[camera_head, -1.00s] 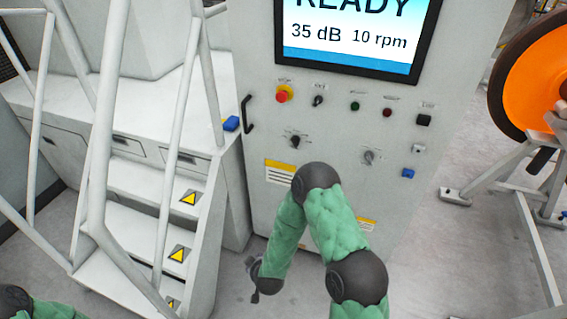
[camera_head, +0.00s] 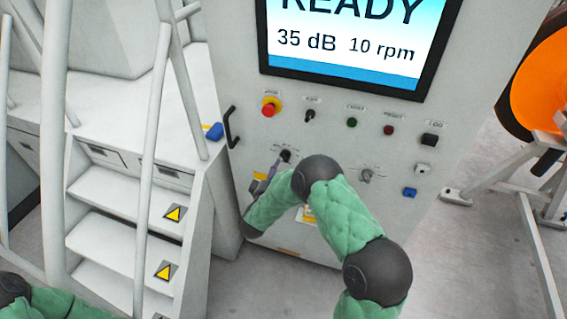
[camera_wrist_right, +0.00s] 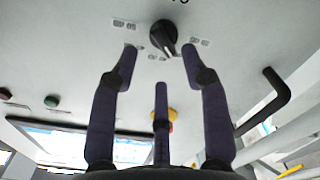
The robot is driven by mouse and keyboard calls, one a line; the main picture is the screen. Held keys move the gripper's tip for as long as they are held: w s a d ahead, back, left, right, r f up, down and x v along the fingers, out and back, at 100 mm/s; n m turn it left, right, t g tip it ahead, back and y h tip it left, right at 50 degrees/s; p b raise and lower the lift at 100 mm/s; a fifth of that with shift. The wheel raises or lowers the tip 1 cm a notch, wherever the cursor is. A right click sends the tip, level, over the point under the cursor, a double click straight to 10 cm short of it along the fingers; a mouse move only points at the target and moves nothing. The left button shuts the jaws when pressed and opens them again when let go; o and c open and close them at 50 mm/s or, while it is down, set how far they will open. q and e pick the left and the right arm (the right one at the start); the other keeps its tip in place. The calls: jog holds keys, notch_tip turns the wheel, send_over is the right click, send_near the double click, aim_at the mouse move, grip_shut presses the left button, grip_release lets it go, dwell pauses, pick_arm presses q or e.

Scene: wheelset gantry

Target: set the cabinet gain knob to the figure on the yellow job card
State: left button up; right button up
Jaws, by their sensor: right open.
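The grey cabinet (camera_head: 330,120) carries a black knob (camera_head: 285,156), seen close in the right wrist view (camera_wrist_right: 163,36) with a pale pointer mark. A second, greyer knob (camera_head: 366,175) sits to its right. The labels are too small to read, so I cannot tell which is gain. The screen (camera_head: 350,40) reads READY, 35 dB, 10 rpm. My left gripper is out of view.
A red emergency button (camera_head: 269,107), a black switch (camera_head: 310,116) and several buttons sit above the knobs. A black handle (camera_head: 231,128) sticks out at the cabinet's left edge. White steps with railings (camera_head: 150,150) stand left. An orange wheel (camera_head: 540,85) is at right.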

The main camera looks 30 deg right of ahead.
aim_at(284, 159)
jog(key=shift+b+x, duration=0.4)
jog(key=shift+x, duration=2.2)
grip_shut()
